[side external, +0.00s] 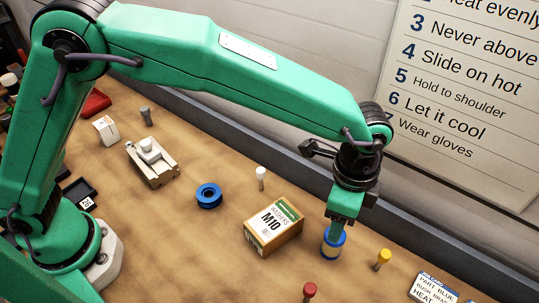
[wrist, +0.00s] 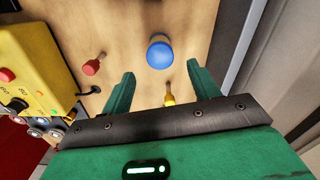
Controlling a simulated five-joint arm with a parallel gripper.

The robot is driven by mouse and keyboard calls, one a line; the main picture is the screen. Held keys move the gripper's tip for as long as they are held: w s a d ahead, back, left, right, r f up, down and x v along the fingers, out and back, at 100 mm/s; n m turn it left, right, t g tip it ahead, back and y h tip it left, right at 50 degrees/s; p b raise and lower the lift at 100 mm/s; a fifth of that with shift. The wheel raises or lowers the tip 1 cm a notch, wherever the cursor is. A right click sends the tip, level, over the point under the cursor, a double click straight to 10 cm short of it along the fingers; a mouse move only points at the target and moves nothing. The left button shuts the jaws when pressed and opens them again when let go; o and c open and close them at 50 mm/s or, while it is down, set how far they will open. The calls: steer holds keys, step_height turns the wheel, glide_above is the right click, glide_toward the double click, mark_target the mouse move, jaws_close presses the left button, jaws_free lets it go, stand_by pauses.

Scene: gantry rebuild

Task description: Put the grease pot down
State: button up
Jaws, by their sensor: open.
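The grease pot (side external: 333,243), a small pot with a blue lid and a tan band, stands upright on the wooden bench in the side view. My gripper (side external: 337,224) is pointed down right at its top, with a green finger overlapping the lid. In the wrist view the round blue lid (wrist: 160,52) lies a little beyond the two spread green fingertips of my gripper (wrist: 160,75), with gaps on both sides. My gripper is open and holds nothing. The side view does not show clearly whether a finger touches the pot.
An M10 washer box (side external: 273,228) stands left of the pot. A yellow-topped peg (side external: 382,259) is close on the right, a red-topped peg (side external: 309,291) in front, a white-topped peg (side external: 261,178) behind. A blue ring (side external: 209,195) lies further left. A yellow control box (wrist: 40,62) shows in the wrist view.

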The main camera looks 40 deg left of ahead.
steer(key=shift+r, duration=1.35)
steer(key=shift+w+a+r, duration=0.1)
steer(key=shift+a+r, duration=0.05)
steer(key=shift+a, duration=0.05)
steer(key=a+r+n+t+h, duration=0.1)
steer(key=a+r+n, duration=0.2)
steer(key=a+r, duration=0.55)
steer(key=a+r+n+t, duration=0.1)
steer(key=a+r+n, duration=0.25)
steer(key=a, duration=0.95)
steer(key=s+a+f+n+t+y, duration=0.1)
steer(key=s+a+n+t, duration=0.2)
steer(key=s+a+n, duration=0.6)
steer(key=s+a, duration=0.4)
steer(key=a, duration=0.4)
steer(key=shift+s+f+t, duration=0.15)
steer(key=shift+f+t, duration=0.05)
steer(key=shift+t, duration=0.1)
